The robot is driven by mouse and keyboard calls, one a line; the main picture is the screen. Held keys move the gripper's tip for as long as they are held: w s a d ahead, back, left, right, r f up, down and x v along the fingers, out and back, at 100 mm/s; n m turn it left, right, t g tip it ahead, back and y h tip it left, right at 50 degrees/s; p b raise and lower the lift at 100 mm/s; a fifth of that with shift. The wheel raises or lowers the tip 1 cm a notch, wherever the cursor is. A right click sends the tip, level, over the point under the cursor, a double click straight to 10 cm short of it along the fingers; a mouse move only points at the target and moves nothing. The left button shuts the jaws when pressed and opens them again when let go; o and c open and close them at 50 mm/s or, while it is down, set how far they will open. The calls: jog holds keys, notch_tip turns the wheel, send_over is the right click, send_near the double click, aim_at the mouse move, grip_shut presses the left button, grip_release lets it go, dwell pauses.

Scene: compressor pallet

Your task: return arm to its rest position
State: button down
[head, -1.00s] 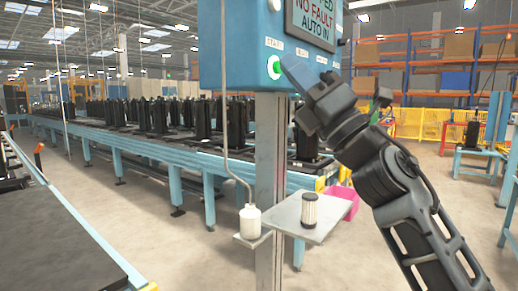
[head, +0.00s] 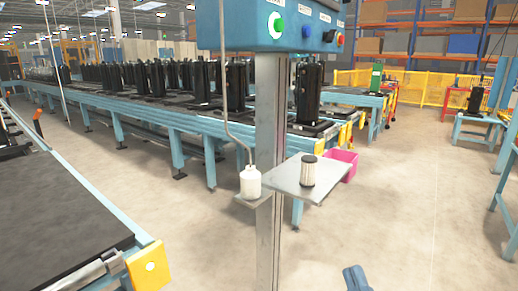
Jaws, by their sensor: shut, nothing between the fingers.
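My gripper (head: 355,278) shows only as its blue fingertips at the bottom edge of the head view, right of the post. The fingertips are together with nothing between them. The rest of my gripper and arm is below the picture. My gripper is low and apart from the blue control box (head: 290,22), whose green START button (head: 275,25) is lit. The box's screen is out of view above.
A grey post (head: 268,180) carries the box, a small shelf (head: 290,178) with a filter cartridge (head: 308,170), and a white bottle (head: 250,183). A pink bin (head: 345,160) is behind. Conveyors (head: 75,205) stand left.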

jog(key=s+d+f+m+g+h, duration=0.1)
jog(key=s+d+f+m+g, duration=0.1)
jog(key=s, duration=0.8)
jog(key=s+d+f+m+g+h, duration=0.1)
jog(key=s+d+f+m+g, duration=0.2)
jog(key=s, duration=0.7)
jog(key=s+d+f+m+g+h+p, duration=0.1)
jog(key=s+d+f+m+g, duration=0.2)
jog(key=s, duration=0.7)
jog(key=shift+d+f+m, duration=0.25)
jog(key=shift+f+m, duration=0.65)
jog(key=shift+s, duration=0.1)
